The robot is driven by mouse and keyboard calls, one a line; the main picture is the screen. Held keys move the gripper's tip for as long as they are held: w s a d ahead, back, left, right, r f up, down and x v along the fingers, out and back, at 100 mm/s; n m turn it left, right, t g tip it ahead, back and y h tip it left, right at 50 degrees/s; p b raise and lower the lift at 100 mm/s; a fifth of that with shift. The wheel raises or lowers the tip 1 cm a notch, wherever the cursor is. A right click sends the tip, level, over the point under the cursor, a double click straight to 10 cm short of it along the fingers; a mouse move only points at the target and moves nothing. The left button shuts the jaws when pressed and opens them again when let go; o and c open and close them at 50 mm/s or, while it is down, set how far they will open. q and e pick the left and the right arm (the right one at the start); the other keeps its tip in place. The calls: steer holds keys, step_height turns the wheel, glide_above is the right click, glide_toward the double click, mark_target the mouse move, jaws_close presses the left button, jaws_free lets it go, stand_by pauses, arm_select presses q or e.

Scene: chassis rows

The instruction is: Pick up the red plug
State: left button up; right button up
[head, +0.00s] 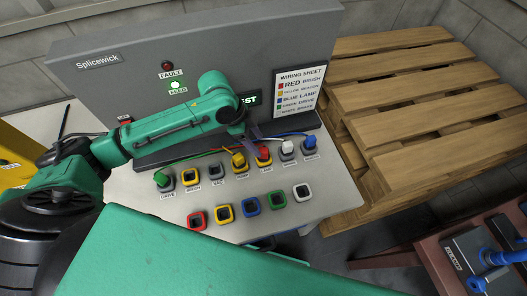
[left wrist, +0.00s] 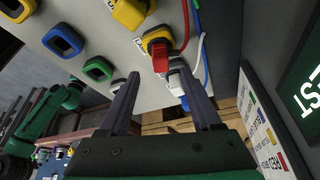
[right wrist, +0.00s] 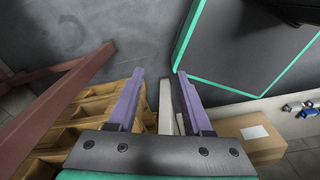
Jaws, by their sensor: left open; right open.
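The red plug (head: 263,153) stands in the back row of sockets on the grey bench, with the yellow plug (head: 239,161) on its left and the white plug (head: 287,147) on its right. In the left wrist view the red plug (left wrist: 160,58) shows just beyond my fingertips, with yellow around its base and a red wire behind. My left gripper (left wrist: 156,73) is open and empty, its fingers spread near the plug. It hangs close above the plug in the head view (head: 252,134). My right gripper (right wrist: 160,74) is open and empty, away from the bench.
A blue plug (head: 310,142) and a green plug (head: 162,180) stand in the same row. Empty coloured sockets, including a blue one (head: 250,206), line the front. A dark panel (head: 130,75) rises behind. Wooden pallets (head: 430,95) stand right.

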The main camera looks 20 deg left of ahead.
mark_target(263, 150)
arm_select(q)
steer(key=p+x, duration=0.1)
steer(key=x, duration=0.4)
steer(key=shift+f, duration=0.3)
steer(key=shift+d+f, duration=0.2)
steer(key=shift+f, duration=0.05)
steer(key=shift+w+a+f, duration=0.1)
jaws_close()
arm_select(e)
steer(key=shift+w+a+r, duration=0.55)
steer(key=shift+w+r, duration=0.3)
steer(key=shift+d, duration=0.1)
